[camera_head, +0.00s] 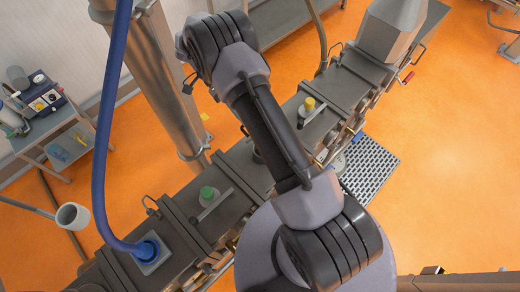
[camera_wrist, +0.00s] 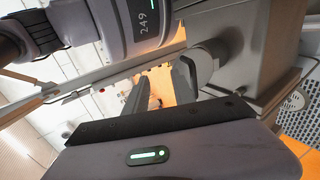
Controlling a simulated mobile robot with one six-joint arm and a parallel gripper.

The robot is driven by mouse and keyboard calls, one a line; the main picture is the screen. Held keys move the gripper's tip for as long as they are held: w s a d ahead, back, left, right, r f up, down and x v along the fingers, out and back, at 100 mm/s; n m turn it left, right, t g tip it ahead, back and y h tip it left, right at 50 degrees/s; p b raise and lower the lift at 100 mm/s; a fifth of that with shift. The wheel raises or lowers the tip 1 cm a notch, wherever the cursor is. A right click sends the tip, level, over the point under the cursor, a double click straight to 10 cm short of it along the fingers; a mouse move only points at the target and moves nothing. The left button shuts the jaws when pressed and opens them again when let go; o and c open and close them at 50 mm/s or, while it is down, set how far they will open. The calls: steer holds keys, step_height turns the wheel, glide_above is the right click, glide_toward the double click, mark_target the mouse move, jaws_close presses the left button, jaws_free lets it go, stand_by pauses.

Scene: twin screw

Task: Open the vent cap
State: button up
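I cannot tell for certain which cap is the vent cap. In the head view a green cap (camera_head: 208,194) stands upright on a plate on the long grey machine barrel (camera_head: 228,222). A yellow cap (camera_head: 310,103) stands on a similar plate farther along, beyond my arm. Part of another fitting shows at the arm's left edge. In the wrist view my gripper (camera_wrist: 162,92) shows two grey fingers apart, with orange floor between them and nothing visibly held. The head view does not show the fingers; my arm hides them. No coloured cap shows in the wrist view.
A blue hose (camera_head: 100,150) drops to a blue fitting (camera_head: 148,250) on the near barrel end. A metal column (camera_head: 160,80) stands behind. A side table (camera_head: 62,145) with equipment is at left. Grey metal housing (camera_wrist: 255,50) rises close right of the fingers. Orange floor is open at right.

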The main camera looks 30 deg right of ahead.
steer(key=s+r+b, duration=0.1)
steer(key=s+b, duration=0.2)
steer(key=s, duration=0.9)
steer(key=shift+s+a+b, duration=0.4)
steer(key=shift+a, duration=0.05)
steer(key=shift+r, duration=0.1)
steer(key=shift+c, duration=0.4)
